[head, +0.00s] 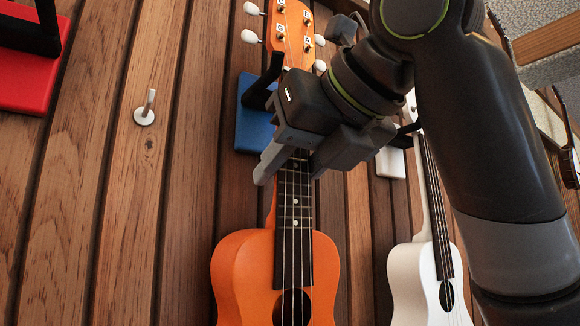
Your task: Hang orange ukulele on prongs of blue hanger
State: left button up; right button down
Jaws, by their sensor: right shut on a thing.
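The orange ukulele (238,275) is upright in front of the wood-slat wall, its headstock (290,32) at the top and its lower body cut off by the frame edge. My right gripper (290,170) is shut on its neck, just below the headstock. The blue hanger (252,128) is on the wall behind the upper neck. One dark prong (262,88) shows left of the neck; the other is hidden behind my gripper and arm. Whether the headstock rests on the prongs cannot be told. My left gripper is out of view.
A white ukulele (408,285) hangs at right by a white hanger (390,162), partly behind my right arm. A red hanger (28,80) is at upper left, and a small white hook (145,112) is on the wall. The wall at lower left is clear.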

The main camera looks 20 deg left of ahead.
aim_at(296, 191)
jog(key=shift+f+b, duration=0.5)
jog(key=shift+f, duration=0.25)
jog(key=shift+s+d, duration=0.5)
jog(key=shift+d, duration=0.15)
dwell(0.4)
jog(key=c, duration=0.9)
grip_release()
jog(key=shift+o, duration=0.2)
jog(key=shift+b, duration=0.3)
jog(key=shift+s+d, duration=0.65)
jog(key=shift+d, duration=0.2)
jog(key=shift+b, duration=0.3)
